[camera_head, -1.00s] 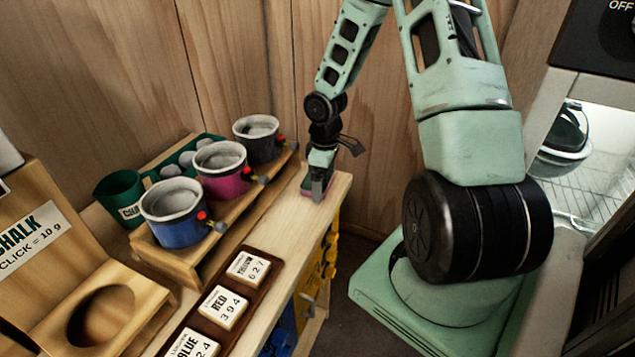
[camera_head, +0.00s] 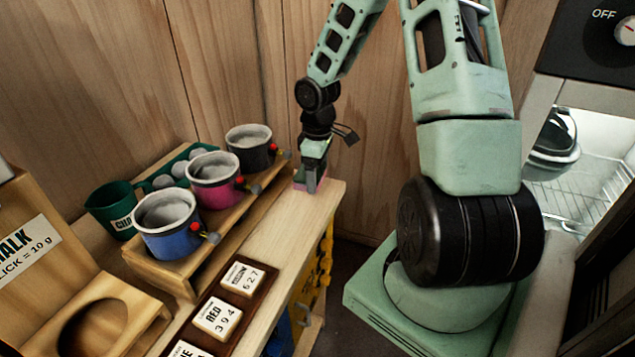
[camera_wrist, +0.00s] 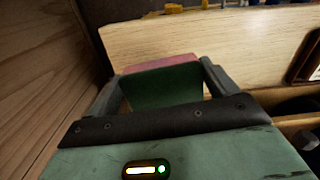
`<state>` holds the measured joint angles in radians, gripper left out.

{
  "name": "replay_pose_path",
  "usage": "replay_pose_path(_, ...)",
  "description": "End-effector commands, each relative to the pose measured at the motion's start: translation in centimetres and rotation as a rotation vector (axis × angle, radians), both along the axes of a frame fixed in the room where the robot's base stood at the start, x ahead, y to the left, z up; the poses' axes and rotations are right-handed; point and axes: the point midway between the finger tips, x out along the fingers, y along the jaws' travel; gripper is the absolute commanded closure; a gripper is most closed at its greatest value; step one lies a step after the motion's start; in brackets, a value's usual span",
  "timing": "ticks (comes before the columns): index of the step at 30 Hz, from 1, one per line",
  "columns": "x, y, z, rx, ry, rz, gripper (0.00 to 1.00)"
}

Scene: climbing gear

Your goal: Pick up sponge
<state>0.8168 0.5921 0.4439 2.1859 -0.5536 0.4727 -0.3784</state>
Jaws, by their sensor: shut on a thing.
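The sponge (camera_head: 301,185) is a small pink block at the far end of the wooden bench top, largely hidden by my gripper in the head view. In the wrist view the sponge (camera_wrist: 162,64) shows a pink edge and a dark green face between the two fingers. My gripper (camera_head: 311,186) points down at the bench's far end, and in the wrist view its fingers (camera_wrist: 163,82) are shut on the sponge's two sides. The sponge is on or just above the bench top; I cannot tell which.
Blue, pink and black pots (camera_head: 213,178) stand on a stepped wooden rack left of my gripper. A number-block tray (camera_head: 222,312) lies nearer on the bench top (camera_head: 290,235). The wooden wall (camera_head: 235,60) is close behind.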

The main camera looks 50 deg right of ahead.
Motion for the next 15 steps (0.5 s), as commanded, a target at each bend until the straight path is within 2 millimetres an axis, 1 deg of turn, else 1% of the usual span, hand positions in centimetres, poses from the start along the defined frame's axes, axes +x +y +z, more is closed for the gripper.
replay_pose_path(1, 0.1, -0.2, 1.5, -0.005, -0.006, -0.003, 0.36)
replay_pose_path(6, 0.1, -0.2, 5.8, -0.005, -0.006, -0.003, 0.36)
replay_pose_path(12, 0.1, -0.1, 9.7, -0.005, -0.004, -0.002, 0.36)
replay_pose_path(15, 0.1, -0.1, 11.2, -0.003, -0.004, -0.001, 0.36)
